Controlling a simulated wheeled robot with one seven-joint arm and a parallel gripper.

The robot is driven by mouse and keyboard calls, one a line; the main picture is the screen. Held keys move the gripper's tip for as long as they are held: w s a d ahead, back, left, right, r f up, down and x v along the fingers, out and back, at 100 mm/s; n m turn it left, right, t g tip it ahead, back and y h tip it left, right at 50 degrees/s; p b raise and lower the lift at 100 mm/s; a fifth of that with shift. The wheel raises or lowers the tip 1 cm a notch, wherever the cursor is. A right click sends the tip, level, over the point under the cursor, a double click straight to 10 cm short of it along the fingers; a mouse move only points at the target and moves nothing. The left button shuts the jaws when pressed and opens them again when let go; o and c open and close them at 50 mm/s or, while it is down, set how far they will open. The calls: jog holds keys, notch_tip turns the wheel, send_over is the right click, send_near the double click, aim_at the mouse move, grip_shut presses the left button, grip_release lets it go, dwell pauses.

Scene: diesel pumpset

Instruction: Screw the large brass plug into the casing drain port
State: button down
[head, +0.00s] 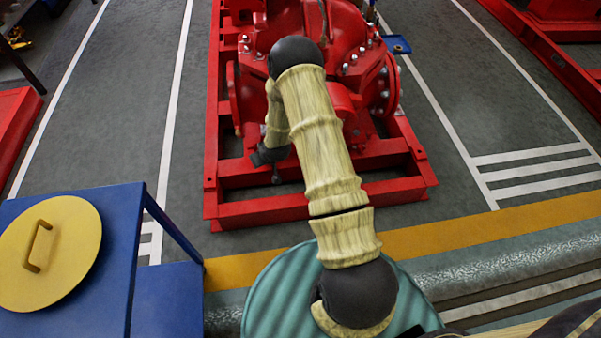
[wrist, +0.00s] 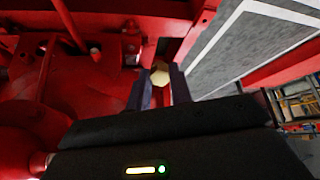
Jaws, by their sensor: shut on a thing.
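The large brass plug (wrist: 160,75) shows its hexagonal, brass-coloured face in the wrist view. It sits between the two dark fingers of my gripper (wrist: 159,88), which is shut on it. In the head view my gripper (head: 275,172) is small and low at the left front of the red pump casing (head: 345,38), above the red base frame. The plug cannot be made out there. Red casing and frame parts surround the plug in the wrist view. The drain port is not visible, and I cannot tell whether the plug touches it.
The red base frame (head: 265,211) runs around the pump, close to my gripper. A blue stand (head: 125,225) with a round yellow lid (head: 72,245) is at left. A small blue tray (head: 398,45) lies right of the pump.

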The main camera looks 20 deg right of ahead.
jog(key=w+d+f+m+t+b, duration=0.1)
jog(key=w+d+f+t+b, duration=0.25)
jog(key=f+b, duration=0.4)
jog(key=w+d+f+t+b, duration=0.3)
jog(key=f+t+b, duration=0.1)
jog(key=f+b, duration=0.4)
jog(key=d+f+m+t+h+b, duration=0.3)
jog(key=d+f+h+b, duration=0.2)
jog(key=d+b, duration=0.5)
jog(key=f+b, duration=0.1)
jog(key=b, duration=0.4)
jog(key=shift+d+f+m+h, duration=0.15)
jog(key=shift+d+m+h, duration=0.15)
jog(key=shift+h, duration=0.1)
jog(key=shift+a+p, duration=0.15)
jog(key=shift+p, duration=0.15)
jog(key=shift+w, duration=0.15)
jog(key=shift+b+x, duration=1.1)
jog(key=shift+x, duration=1.75)
